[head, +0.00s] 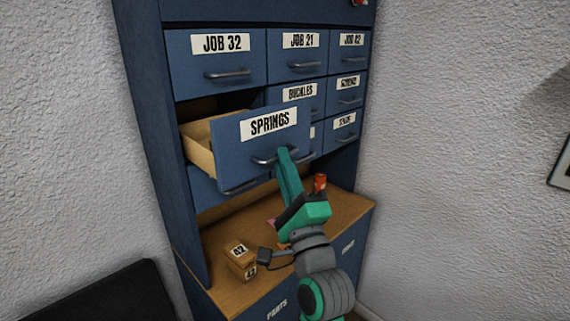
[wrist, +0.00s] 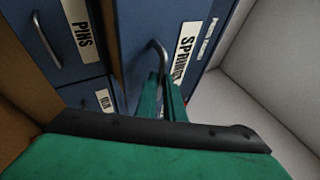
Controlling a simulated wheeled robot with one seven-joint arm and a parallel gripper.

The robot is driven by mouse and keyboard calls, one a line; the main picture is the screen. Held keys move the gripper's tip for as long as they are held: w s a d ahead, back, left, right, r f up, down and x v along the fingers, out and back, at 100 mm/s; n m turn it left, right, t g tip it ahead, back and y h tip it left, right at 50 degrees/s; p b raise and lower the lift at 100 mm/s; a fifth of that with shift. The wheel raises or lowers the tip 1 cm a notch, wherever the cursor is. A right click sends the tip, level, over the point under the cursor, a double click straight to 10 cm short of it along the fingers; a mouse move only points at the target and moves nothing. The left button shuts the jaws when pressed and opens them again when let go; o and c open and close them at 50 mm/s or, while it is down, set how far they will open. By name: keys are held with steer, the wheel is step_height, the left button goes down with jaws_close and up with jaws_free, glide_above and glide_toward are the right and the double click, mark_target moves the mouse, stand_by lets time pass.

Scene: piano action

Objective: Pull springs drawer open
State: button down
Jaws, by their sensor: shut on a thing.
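The springs drawer (head: 238,134) is a blue drawer with a white SPRINGS label, on the left of the blue cabinet. It stands pulled out well past its neighbours, and its bare wooden side shows at the left. My green gripper (head: 283,156) is shut on the drawer's metal handle (head: 262,160). In the wrist view the fingers (wrist: 164,92) close around the handle (wrist: 157,58) beside the SPRINGS label (wrist: 184,52). The drawer's contents are hidden.
The blue cabinet (head: 150,105) holds closed drawers, among them JOB 32 (head: 215,62) above and BUCKLES (head: 292,98) to the right. Below, a wooden ledge (head: 215,262) bears a small box marked 42 (head: 240,260) and an orange-red item (head: 320,183) beside my gripper. A dark object stands bottom left.

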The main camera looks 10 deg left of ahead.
steer(key=c, duration=1.9)
jaws_free()
steer(key=shift+o, duration=0.2)
steer(key=v, duration=1.1)
steer(key=shift+w, duration=0.1)
steer(key=s+d+f+n+g+h, duration=0.1)
steer(key=s+d+f+h, duration=0.15)
steer(key=f, duration=0.75)
steer(key=s+d+f+n+g+h, duration=0.1)
steer(key=s+f+h, duration=0.2)
steer(key=f, duration=0.6)
steer(key=s+d+f+n+h, duration=0.1)
steer(key=s+f+h, duration=0.2)
steer(key=f, duration=0.7)
steer(key=s+f+n+g, duration=0.1)
steer(key=s+f+n, duration=0.3)
steer(key=s, duration=0.4)
steer(key=s+f+n+g+h, duration=0.1)
steer(key=s+f+n, duration=0.3)
steer(key=s, duration=0.5)
steer(key=s+a+f+n+g, duration=0.1)
steer(key=s+f+n, duration=0.3)
steer(key=s, duration=0.5)
steer(key=shift+s+f+n+g+h, duration=0.25)
steer(key=shift+n+g+h, duration=0.1)
steer(key=shift+g, duration=0.35)
